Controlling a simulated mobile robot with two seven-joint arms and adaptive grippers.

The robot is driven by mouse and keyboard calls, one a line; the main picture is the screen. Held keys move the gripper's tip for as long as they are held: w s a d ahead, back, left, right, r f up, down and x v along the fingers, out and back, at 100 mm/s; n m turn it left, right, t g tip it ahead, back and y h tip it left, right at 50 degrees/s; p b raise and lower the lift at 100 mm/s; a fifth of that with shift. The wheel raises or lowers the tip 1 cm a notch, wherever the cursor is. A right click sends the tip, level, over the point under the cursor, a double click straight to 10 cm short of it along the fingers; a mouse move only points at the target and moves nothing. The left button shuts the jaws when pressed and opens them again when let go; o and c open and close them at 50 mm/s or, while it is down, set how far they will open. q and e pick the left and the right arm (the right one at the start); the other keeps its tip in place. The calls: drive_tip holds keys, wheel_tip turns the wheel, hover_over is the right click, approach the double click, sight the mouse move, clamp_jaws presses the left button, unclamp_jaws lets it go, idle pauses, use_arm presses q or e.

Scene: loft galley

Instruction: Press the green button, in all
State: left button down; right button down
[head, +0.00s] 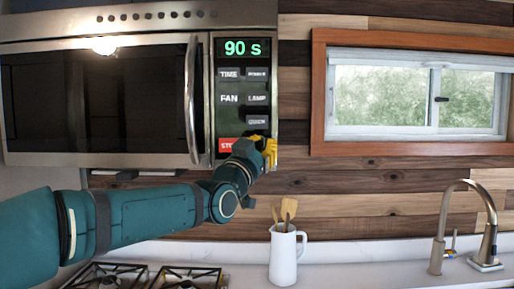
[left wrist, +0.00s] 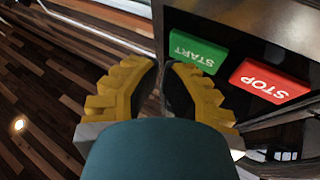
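The green START button (left wrist: 197,52) shows in the left wrist view on the microwave's control panel, beside the red STOP button (left wrist: 268,82). In the head view my left gripper hides the green button, and part of the red button (head: 227,145) shows left of it. My left gripper (head: 268,150) is at the lower right of the panel. In the left wrist view its yellow fingers (left wrist: 162,70) are together and hold nothing. The fingertips are close to the green button; I cannot tell if they touch it. My right gripper is out of view.
The microwave (head: 100,100) has a lit display (head: 243,48) reading "90 s" and several grey buttons below it. Its door handle (head: 191,100) stands out left of the panel. Below are a gas hob (head: 150,276), a white jug with utensils (head: 284,258) and a faucet (head: 440,240).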

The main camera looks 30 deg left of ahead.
use_arm(q)
drive_tip(key=shift+w+a, duration=0.15)
drive_tip(key=shift+w, duration=0.15)
